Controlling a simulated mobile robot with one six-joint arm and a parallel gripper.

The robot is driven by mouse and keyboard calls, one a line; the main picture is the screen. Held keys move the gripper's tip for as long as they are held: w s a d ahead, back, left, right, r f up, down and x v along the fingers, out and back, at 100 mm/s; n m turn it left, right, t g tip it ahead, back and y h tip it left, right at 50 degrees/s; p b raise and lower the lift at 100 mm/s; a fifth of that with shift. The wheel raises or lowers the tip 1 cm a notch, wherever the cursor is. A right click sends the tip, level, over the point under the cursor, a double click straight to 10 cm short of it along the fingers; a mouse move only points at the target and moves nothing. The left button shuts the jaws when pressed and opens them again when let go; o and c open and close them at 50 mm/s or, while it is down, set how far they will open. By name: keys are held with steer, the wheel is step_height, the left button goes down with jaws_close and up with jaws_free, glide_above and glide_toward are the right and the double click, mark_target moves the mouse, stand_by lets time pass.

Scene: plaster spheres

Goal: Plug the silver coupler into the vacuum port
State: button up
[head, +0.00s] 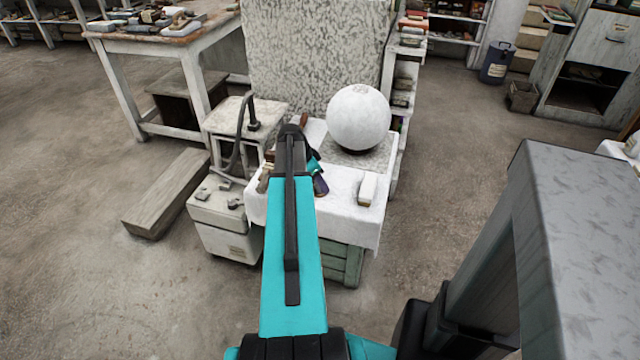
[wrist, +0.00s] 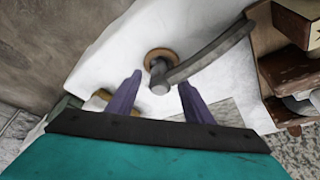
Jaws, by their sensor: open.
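In the wrist view a dark grey hose (wrist: 212,55) comes in from the upper right. It ends in a short grey cylindrical piece, which looks like the silver coupler (wrist: 158,78). A tan ring (wrist: 152,54) shows just behind that end; I cannot tell whether they touch, or whether the ring is the vacuum port. My gripper (wrist: 161,82) is open, its purple fingers on either side of the grey end, with gaps showing. In the head view my teal arm hides most of this spot, and a purple finger of my gripper (head: 319,180) shows over the cloth-covered stand.
A large white sphere (head: 358,118) stands behind my gripper on the stand, whose white cloth (head: 335,222) hangs down. A pale block (head: 368,188) lies at right. A cabinet (head: 215,208) with a dark hose (head: 240,112) stands at left. Open floor lies right.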

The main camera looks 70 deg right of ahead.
jaws_close()
steer(key=shift+r, duration=0.1)
steer(key=shift+r, duration=1.65)
steer(key=w+a, duration=0.2)
steer(key=a, duration=0.5)
steer(key=w+a+r+b, duration=0.1)
steer(key=w+a, duration=0.2)
steer(key=a, duration=0.5)
steer(key=shift+r, duration=0.25)
steer(key=shift+a, duration=0.1)
